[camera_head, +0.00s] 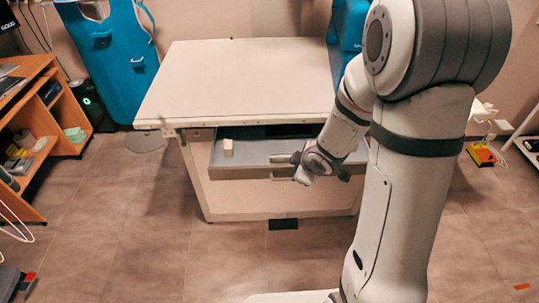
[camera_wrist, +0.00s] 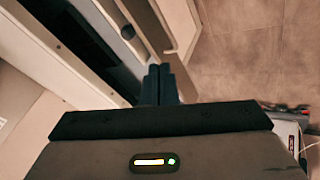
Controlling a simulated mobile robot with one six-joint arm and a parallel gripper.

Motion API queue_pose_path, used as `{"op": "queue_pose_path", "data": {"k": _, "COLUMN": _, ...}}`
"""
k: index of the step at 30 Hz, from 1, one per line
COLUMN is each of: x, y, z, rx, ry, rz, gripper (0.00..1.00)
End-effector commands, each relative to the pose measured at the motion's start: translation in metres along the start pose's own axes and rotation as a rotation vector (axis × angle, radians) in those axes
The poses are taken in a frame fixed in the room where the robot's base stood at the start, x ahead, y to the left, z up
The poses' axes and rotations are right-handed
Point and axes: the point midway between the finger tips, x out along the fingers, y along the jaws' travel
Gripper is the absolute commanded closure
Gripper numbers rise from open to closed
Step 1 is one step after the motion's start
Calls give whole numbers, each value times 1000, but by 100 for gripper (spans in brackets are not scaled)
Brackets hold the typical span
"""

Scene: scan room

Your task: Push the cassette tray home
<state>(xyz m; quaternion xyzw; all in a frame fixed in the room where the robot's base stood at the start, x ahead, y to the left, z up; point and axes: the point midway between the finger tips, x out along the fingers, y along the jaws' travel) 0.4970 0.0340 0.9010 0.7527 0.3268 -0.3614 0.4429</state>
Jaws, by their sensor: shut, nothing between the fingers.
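The cassette tray (camera_head: 250,150) is a grey, shallow drawer pulled out from under the top of a pale cabinet. A small white block (camera_head: 228,147) stands in it at the left. My gripper (camera_head: 299,171) is at the tray's front, right of its middle. My arm hides the tray's right end.
The cabinet's white top (camera_head: 250,75) is bare and overhangs the tray. A blue apron (camera_head: 115,55) hangs at the back left. A wooden shelf unit (camera_head: 50,130) stands at the left. The tiled floor in front of the cabinet is mostly clear.

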Motion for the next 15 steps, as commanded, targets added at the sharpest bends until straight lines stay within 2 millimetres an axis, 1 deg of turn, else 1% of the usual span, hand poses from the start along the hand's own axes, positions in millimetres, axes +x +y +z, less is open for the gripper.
{"op": "queue_pose_path", "data": {"k": 1, "x": 12, "y": -10, "z": -5, "rx": -50, "ry": 43, "rz": -31, "gripper": 100}}
{"op": "queue_pose_path", "data": {"k": 3, "x": 23, "y": -21, "z": -12, "rx": -109, "ry": 102, "rz": -58, "gripper": 100}}
{"op": "queue_pose_path", "data": {"k": 6, "x": 32, "y": -32, "z": -19, "rx": -160, "ry": 161, "rz": -84, "gripper": 100}}
{"op": "queue_pose_path", "data": {"k": 11, "x": 42, "y": -39, "z": -24, "rx": -187, "ry": 196, "rz": -98, "gripper": 100}}
{"op": "queue_pose_path", "data": {"k": 14, "x": 53, "y": -41, "z": -26, "rx": -188, "ry": 196, "rz": -98, "gripper": 100}}
{"op": "queue_pose_path", "data": {"k": 15, "x": 59, "y": -42, "z": -27, "rx": -188, "ry": 196, "rz": -99, "gripper": 100}}
